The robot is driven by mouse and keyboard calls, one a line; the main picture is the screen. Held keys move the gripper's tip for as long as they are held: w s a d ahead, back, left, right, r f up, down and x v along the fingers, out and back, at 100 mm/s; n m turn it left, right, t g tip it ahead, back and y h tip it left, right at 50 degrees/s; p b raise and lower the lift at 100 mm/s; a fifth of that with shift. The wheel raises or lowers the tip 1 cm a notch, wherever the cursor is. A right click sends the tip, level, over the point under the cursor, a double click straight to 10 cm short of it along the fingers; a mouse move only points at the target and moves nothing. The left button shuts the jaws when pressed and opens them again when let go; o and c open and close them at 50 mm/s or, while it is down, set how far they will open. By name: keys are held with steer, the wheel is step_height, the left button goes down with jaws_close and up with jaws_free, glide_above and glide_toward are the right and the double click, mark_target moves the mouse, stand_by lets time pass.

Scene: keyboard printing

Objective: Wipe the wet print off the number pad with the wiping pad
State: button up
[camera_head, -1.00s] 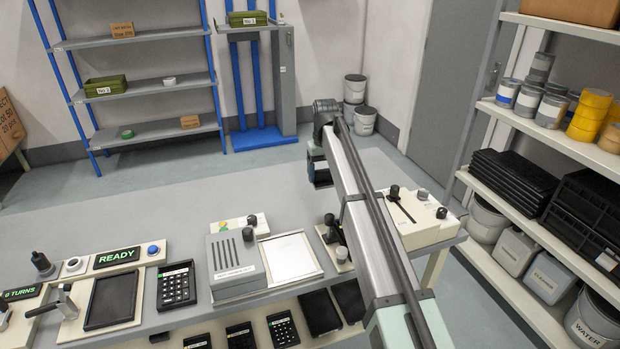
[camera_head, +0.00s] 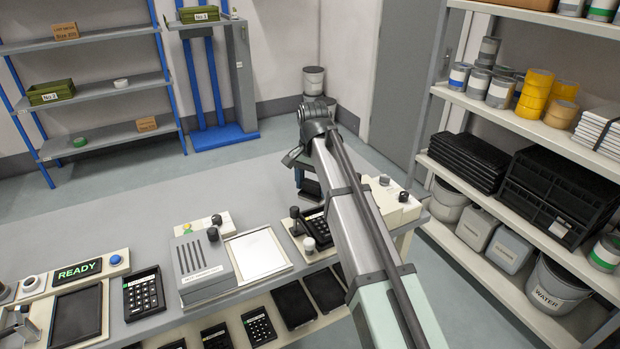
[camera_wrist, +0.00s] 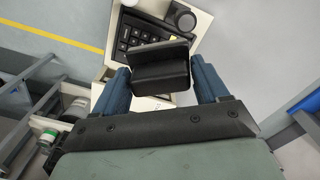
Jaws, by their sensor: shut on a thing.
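My gripper (camera_wrist: 160,66) has two blue fingers and is shut on a dark block, which I take as the wiping pad (camera_wrist: 161,74); a grey plate edge lies along its far side. A black number pad (camera_wrist: 131,35) sits in a cream holder just beyond the block, which hides part of it. A small pale yellow patch shows at the number pad's right side; I cannot tell if it is wet print. In the head view the number pad (camera_head: 316,221) lies left of my arm, with my gripper (camera_head: 300,176) above and behind it. Contact between block and keys is not visible.
Knobs (camera_head: 308,243) stand beside the number pad. A grey box (camera_head: 200,265) and a pale framed plate (camera_head: 258,250) are to its left, a cream control box (camera_head: 395,203) to its right. Another keypad (camera_head: 143,293) lies further left. The back of the bench is clear.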

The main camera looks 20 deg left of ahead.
mark_target(313, 193)
steer(key=m, duration=0.6)
steer(key=shift+s+d+f, duration=0.1)
steer(key=shift+s+d, duration=0.05)
steer(key=shift+s, duration=0.05)
steer(key=shift+f, duration=2.4)
